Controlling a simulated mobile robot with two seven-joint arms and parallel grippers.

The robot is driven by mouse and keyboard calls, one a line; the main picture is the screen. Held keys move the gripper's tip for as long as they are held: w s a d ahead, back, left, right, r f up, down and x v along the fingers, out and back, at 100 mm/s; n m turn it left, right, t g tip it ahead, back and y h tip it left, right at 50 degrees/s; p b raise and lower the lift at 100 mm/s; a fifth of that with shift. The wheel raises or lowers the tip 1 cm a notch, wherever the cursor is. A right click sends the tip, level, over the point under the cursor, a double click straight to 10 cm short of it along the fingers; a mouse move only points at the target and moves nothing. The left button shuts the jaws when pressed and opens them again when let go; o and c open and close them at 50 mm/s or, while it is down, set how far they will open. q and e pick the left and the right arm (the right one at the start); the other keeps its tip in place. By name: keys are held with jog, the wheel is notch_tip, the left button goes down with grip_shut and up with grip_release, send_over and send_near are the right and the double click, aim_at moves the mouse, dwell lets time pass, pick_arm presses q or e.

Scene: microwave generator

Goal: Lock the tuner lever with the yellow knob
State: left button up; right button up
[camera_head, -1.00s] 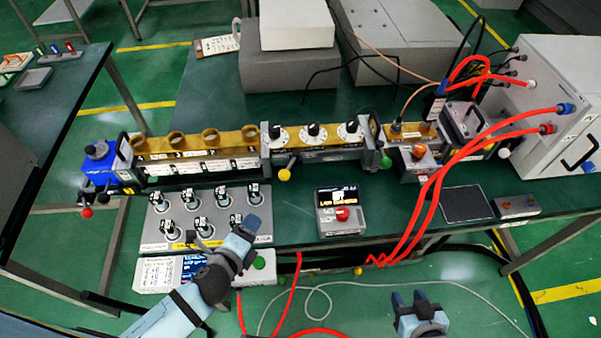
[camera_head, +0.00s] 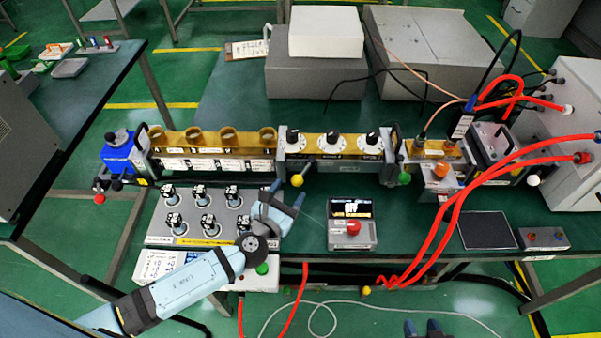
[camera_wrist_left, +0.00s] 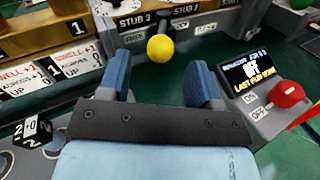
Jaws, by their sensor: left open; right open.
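The yellow knob (camera_head: 297,180) is a small ball on the lever at the lower left of the gold three-dial tuner (camera_head: 332,146). It also shows in the left wrist view (camera_wrist_left: 160,48), just beyond and between the fingertips, with a visible gap. My right gripper (camera_head: 423,328) is open at the bottom edge, far from the knob, and mostly cut off.
A green knob (camera_head: 404,179) hangs at the tuner's right end. Red cables (camera_head: 449,225) loop across the right side.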

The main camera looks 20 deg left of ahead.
aim_at(301, 174)
pick_arm(q)
jog(key=w, duration=0.3)
jog(key=w+d, duration=0.1)
jog(key=w, duration=0.2)
jog(key=shift+w+d, duration=0.15)
jog(key=shift+w, duration=0.15)
jog(key=c, duration=0.3)
grip_shut()
